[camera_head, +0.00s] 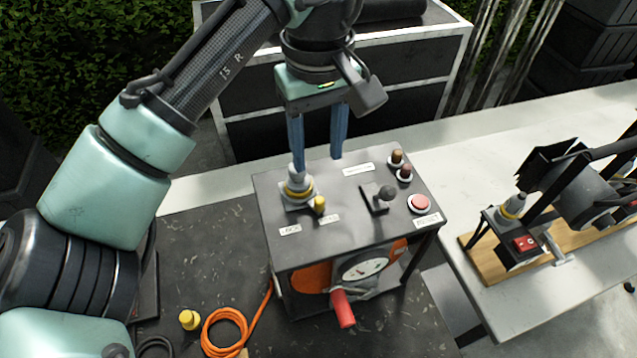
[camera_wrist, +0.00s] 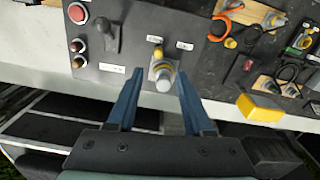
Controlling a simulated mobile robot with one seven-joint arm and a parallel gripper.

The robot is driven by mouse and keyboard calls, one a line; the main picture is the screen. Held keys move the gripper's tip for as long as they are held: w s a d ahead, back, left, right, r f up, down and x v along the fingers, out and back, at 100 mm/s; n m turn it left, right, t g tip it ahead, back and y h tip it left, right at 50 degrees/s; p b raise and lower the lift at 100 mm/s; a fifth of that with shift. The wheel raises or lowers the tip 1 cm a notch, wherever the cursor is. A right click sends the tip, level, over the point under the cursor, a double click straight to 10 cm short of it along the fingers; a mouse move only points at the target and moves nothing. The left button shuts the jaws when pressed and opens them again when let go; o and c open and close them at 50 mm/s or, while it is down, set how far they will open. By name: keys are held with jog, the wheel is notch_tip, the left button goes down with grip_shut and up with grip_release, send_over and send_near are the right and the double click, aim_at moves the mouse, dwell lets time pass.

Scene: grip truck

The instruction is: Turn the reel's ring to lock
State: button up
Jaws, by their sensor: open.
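The reel (camera_head: 330,275) is a dark box with a grey top panel, an orange drum and a red crank handle in front. On the panel's left corner stands a grey connector with a yellow ring (camera_head: 297,187). The ring also shows in the wrist view (camera_wrist: 161,66). A small yellow tab (camera_head: 319,205) stands beside it, near two white labels too small to read surely. My gripper (camera_head: 318,164) is open and empty, with blue fingers pointing down. In the wrist view the connector appears between the fingertips (camera_wrist: 159,73); I cannot tell whether either finger touches it.
A black lever (camera_head: 377,198) and red and brown buttons (camera_head: 419,204) stand on the same panel, right of the ring. An orange cable (camera_head: 232,330) and a yellow plug (camera_head: 189,319) lie on the dark surface at left. Another device (camera_head: 515,235) stands on the right-hand bench.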

aim_at(318, 199)
jog(key=f+p, duration=0.2)
jog(key=f, duration=0.8)
jog(key=shift+w+f, duration=0.15)
jog(key=shift+w, duration=0.05)
jog(key=shift+w+f, duration=0.15)
jog(key=shift+f, duration=0.4)
grip_shut()
